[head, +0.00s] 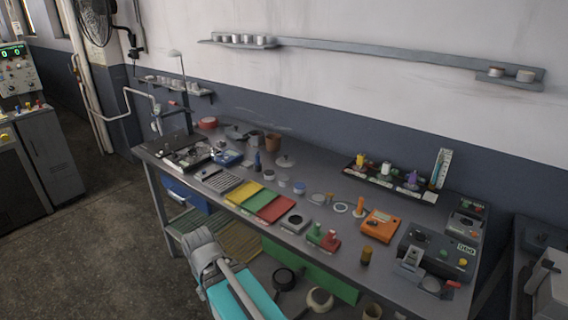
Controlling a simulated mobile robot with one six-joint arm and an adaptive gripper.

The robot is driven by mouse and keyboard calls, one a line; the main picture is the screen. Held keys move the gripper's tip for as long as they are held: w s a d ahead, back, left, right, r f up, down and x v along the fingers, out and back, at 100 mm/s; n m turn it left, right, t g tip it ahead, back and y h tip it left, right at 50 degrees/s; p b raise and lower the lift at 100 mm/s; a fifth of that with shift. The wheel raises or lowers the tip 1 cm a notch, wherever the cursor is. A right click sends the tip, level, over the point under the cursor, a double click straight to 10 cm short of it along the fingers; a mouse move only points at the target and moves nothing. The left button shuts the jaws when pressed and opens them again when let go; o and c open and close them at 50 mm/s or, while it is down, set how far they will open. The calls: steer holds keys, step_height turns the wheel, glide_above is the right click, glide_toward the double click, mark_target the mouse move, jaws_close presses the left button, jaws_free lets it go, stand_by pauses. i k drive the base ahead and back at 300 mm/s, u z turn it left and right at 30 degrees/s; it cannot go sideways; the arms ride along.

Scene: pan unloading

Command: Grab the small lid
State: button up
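A small grey lid (285,161) with a knob on top lies flat on the workbench (340,215), behind the row of coloured plates. A darker, wider lid-like thing (236,131) lies further back to the left, beside a grey pot (254,138). Both are small in the picture, so their details are unclear. Part of my arm shows at the bottom, in front of the bench. My gripper cannot be made out in this view, and nothing visible touches either lid.
Coloured plates (270,207) and an orange box (381,224) stand along the bench front. A brown cup (273,142) is behind the lid. A dark tray (390,178) holds several items at right. Pans (285,278) show low in front. Grey floor is open at left.

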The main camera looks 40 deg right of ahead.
mark_target(286, 161)
steer(key=z, duration=0.1)
steer(key=i, duration=1)
steer(key=u, duration=0.05)
